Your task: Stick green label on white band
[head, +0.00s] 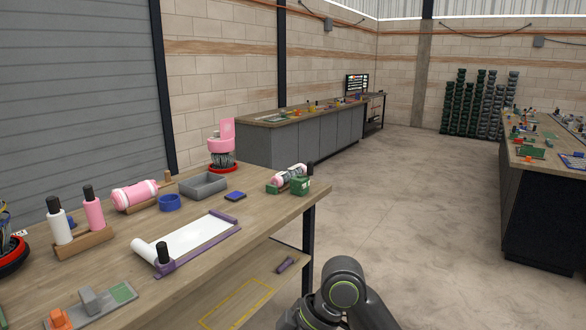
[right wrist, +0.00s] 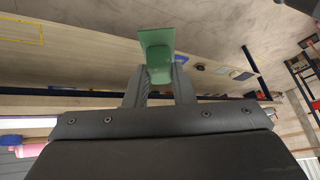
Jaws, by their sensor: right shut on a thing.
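My right gripper (right wrist: 160,80) is shut on a green label (right wrist: 157,48), a small bent piece that sticks out past the fingertips in the right wrist view. It is held in the air, apart from the bench. The white band (head: 200,234) is most likely the flat white strip lying on the wooden bench in the head view, with a white roll at its near left end and purple bars along its edges. My right arm shows at the bottom of the head view, but its gripper is out of that frame. My left gripper is not in view.
The wooden bench (head: 262,208) also holds a grey tray (head: 203,186), a blue ring (head: 169,202), a dark blue pad (head: 235,196), a green block (head: 300,186) and a grey plate (head: 108,302) with a green patch. A black-capped post stands by the white roll. Open floor lies right.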

